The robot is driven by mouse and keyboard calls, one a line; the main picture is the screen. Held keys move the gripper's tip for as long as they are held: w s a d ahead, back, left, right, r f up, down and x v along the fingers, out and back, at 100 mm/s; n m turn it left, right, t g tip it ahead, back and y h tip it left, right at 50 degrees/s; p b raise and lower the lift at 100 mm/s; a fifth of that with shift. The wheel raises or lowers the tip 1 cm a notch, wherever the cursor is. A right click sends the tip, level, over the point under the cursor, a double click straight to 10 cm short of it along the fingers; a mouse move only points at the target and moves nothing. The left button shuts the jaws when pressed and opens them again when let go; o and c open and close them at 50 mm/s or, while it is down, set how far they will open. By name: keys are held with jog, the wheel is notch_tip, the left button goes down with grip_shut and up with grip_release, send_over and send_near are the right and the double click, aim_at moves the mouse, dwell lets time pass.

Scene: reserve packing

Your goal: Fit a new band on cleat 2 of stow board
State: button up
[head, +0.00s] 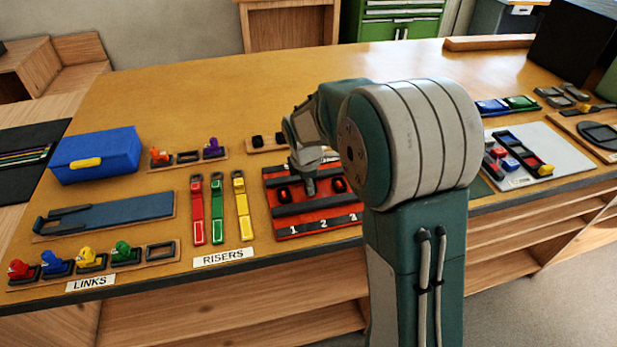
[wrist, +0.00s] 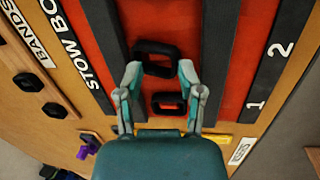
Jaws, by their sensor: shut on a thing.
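The red stow board (head: 312,231) lies on the table, with dark strips and the numbers 1, 2 and 3 along its front. One black band (head: 283,193) sits above number 1 and another (head: 338,185) above number 3. My gripper (head: 309,187) points down between them, over the number 2 column. In the wrist view my gripper (wrist: 160,70) is shut on a black band (wrist: 157,48) at its fingertips. The number 1 band (wrist: 168,104) shows between the fingers. Cleat 2 is hidden, and I cannot tell whether the held band touches it.
The bands rack (wrist: 30,55) beside the board holds black bands. Red, green and yellow risers (head: 218,210) lie left of the board. A blue box (head: 100,150) and coloured links (head: 90,258) are farther left. A grey tray (head: 560,150) with coloured parts is right of my arm.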

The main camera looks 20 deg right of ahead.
jog(key=shift+d, duration=0.25)
grip_shut()
jog(key=shift+s+d, duration=0.1)
jog(key=shift+s+d+r, duration=0.1)
jog(key=shift+s+d, duration=0.05)
jog(key=shift+s, duration=0.05)
jog(key=shift+o, duration=2.3)
grip_release()
jog(key=shift+w, duration=0.1)
